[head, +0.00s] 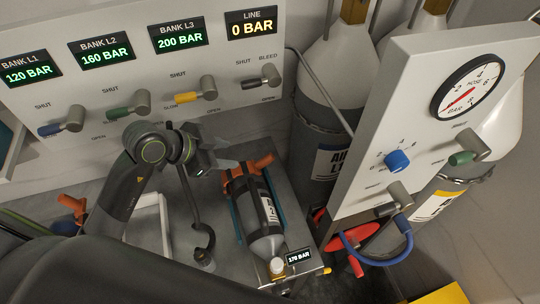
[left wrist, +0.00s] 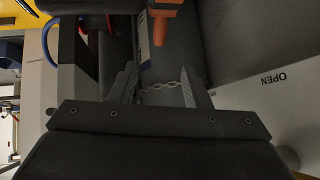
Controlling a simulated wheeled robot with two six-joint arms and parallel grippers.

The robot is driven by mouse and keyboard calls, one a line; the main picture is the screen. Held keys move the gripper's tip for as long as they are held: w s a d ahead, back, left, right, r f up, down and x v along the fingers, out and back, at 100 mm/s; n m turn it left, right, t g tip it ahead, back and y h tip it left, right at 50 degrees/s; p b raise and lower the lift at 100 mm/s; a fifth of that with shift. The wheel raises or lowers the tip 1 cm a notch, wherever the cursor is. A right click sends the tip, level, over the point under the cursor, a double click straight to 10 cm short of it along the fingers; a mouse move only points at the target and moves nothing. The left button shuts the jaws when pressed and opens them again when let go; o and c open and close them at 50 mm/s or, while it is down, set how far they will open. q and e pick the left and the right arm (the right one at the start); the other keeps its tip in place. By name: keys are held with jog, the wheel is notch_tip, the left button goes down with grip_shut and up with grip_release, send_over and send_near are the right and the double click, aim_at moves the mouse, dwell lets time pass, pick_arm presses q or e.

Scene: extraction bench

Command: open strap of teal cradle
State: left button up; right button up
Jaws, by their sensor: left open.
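The teal cradle (head: 236,218) stands on the grey bench in the head view, holding a dark bottle (head: 258,215) with a white label and a pale shoulder. An orange strap with a lever (head: 250,167) crosses the bottle's far end. My left gripper (head: 222,165) is just left of this strap, its fingers pointing right. In the left wrist view, an orange T-shaped part (left wrist: 165,22) shows beyond the left gripper (left wrist: 158,75), whose two fingers are apart with nothing held between them. My right gripper is not in view.
A small display (head: 299,256) stands at the cradle's near end. Large cylinders (head: 318,135) stand behind, and a gauge panel (head: 430,110) rises to the right. The valve panel (head: 220,60) is at the back.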

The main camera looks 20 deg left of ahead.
aim_at(265, 159)
pick_arm(q)
jog(key=p+x, duration=0.1)
jog(key=x, duration=1.5)
jog(key=shift+w+d+f, duration=0.1)
jog(key=shift+w+f, duration=0.05)
jog(key=shift+f, duration=0.1)
grip_shut()
